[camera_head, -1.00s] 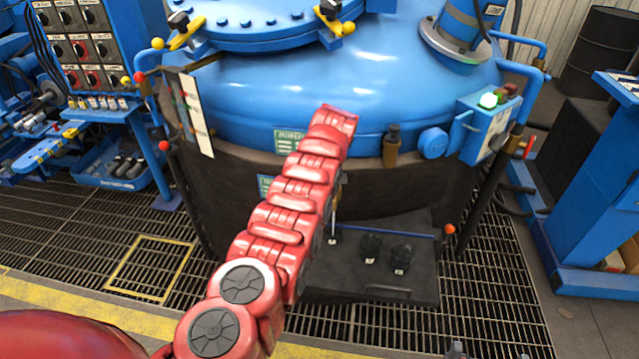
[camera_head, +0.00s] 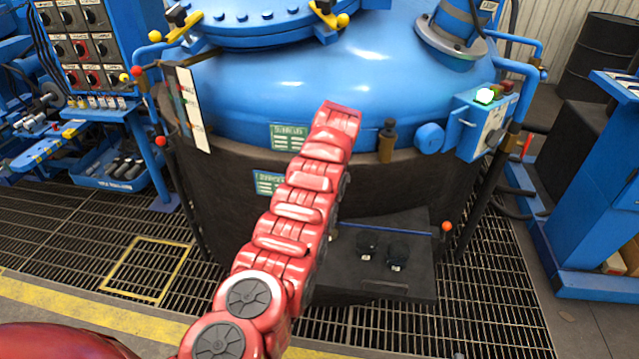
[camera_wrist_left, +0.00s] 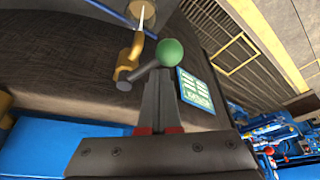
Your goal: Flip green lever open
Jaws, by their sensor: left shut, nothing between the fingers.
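The green ball knob (camera_wrist_left: 171,53) of the lever shows in the left wrist view, just beyond my left fingertips. Its short dark shaft runs left to a brass valve fitting (camera_wrist_left: 131,62) on the dark furnace wall. My left gripper (camera_wrist_left: 168,76) is shut, with nothing between its fingers. The knob overlaps the fingertips in the picture; I cannot tell whether they touch. In the head view my red left arm reaches up to the furnace (camera_head: 235,180) and hides its own gripper and the green lever. My right gripper is not in view.
A green label plate (camera_wrist_left: 196,91) is right of the knob. In the head view, another brass fitting (camera_head: 387,140) and a blue control box (camera_head: 483,123) stand right of the arm. A black ledge (camera_head: 400,280) with small dark items is below. Grating floor (camera_head: 80,225) lies left.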

